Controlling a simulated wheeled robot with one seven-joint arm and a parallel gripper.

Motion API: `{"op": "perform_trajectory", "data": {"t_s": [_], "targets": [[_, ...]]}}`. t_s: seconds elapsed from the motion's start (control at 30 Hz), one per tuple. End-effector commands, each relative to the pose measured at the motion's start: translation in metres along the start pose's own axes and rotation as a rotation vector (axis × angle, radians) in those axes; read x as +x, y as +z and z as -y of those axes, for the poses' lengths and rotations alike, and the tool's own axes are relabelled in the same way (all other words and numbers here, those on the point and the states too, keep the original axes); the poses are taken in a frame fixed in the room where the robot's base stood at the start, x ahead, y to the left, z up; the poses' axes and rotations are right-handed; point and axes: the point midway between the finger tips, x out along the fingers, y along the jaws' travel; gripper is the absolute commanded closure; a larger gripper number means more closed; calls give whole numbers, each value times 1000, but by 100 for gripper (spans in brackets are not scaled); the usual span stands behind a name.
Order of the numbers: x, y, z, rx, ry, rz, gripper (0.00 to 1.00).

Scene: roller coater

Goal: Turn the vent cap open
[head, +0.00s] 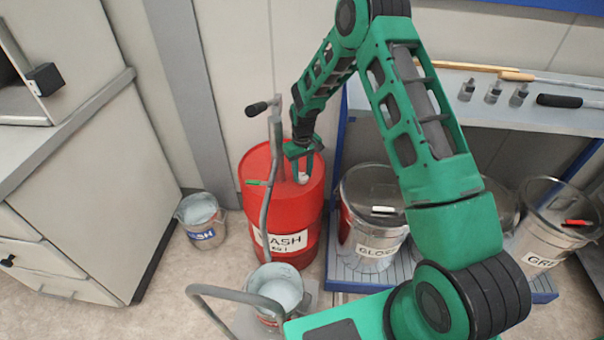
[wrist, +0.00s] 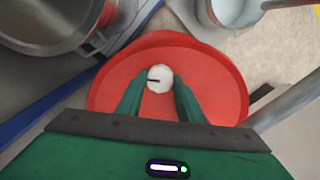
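The vent cap (wrist: 160,79) is a small white round cap with a dark line mark on top. It sits on the lid of the red drum (wrist: 220,85), which also shows in the head view (head: 256,196) with a label reading WASH. The cap shows small in the head view (head: 303,177), partly behind my gripper. My gripper (head: 301,166) points down over the drum lid and is open. In the wrist view its green fingers (wrist: 158,82) stand one on each side of the cap, with red lid visible between. Their exact height relative to the cap is unclear.
A hand pump with a grey lever (head: 272,150) rises at the drum's left. A bucket (head: 278,285) stands in front and another (head: 201,220) to the left. Metal cans (head: 365,232) stand on the right under a shelf (head: 440,108) holding tools. A cabinet (head: 80,200) stands left.

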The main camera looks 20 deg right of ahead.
Motion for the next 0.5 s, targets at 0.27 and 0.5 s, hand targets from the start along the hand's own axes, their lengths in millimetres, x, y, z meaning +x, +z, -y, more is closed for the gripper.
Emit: {"op": "perform_trajectory", "data": {"t_s": [0.27, 0.5], "targets": [[0, 0, 0, -14, 1, 0, 89], [0, 0, 0, -112, 1, 0, 89]]}}
